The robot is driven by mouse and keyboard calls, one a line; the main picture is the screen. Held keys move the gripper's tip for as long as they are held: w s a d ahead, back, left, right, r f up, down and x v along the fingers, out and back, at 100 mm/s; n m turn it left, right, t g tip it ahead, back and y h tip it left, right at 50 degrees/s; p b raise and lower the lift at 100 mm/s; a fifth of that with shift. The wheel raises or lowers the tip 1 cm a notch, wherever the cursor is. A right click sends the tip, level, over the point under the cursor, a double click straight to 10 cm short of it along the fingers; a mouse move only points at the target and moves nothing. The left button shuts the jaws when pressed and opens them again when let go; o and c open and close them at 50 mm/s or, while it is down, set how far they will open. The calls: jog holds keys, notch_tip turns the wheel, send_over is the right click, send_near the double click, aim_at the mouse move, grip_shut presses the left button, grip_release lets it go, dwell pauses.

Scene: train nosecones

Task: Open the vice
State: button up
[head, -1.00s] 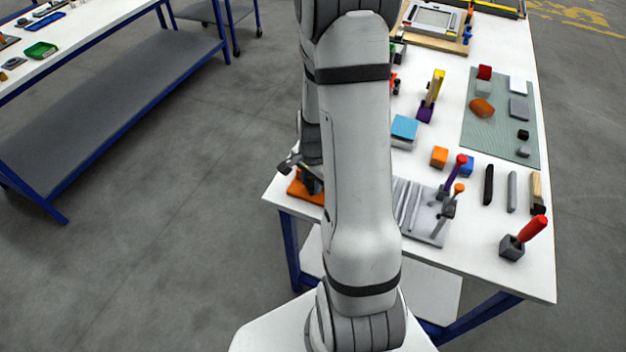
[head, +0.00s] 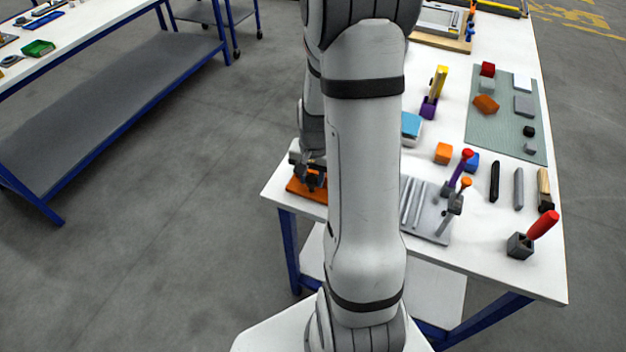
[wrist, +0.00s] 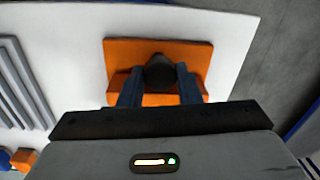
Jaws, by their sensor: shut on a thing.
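The vice (wrist: 194,52) is an orange block-like thing at the near left corner of the white table. In the head view its orange base (head: 303,190) shows to the left of my arm, partly hidden by my gripper. In the wrist view a dark round part (wrist: 160,73), seemingly the vice's handle or knob, sits in the middle of the orange body. My gripper (wrist: 160,86) has its two blue-grey fingers on either side of this dark part and is shut on it. In the head view my gripper (head: 312,180) is small and dark over the vice.
A grey grooved rack (head: 426,222) with upright tools stands right of my arm; it also shows at the left of the wrist view (wrist: 22,80). Orange cube (head: 443,153), red-handled tool in a grey holder (head: 520,245) and green mat (head: 500,145) lie further right. Floor is left of the table.

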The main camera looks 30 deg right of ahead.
aim_at(313, 178)
jog(key=shift+n+b, duration=0.8)
jog(key=shift+n, duration=0.9)
jog(key=o, duration=0.9)
jog(key=shift+w, duration=0.1)
jog(key=shift+o, duration=0.3)
jog(key=shift+r, duration=0.1)
notch_tip(313, 178, up, 8)
jog(key=shift+d+f+b, duration=0.15)
jog(key=shift+b, duration=0.15)
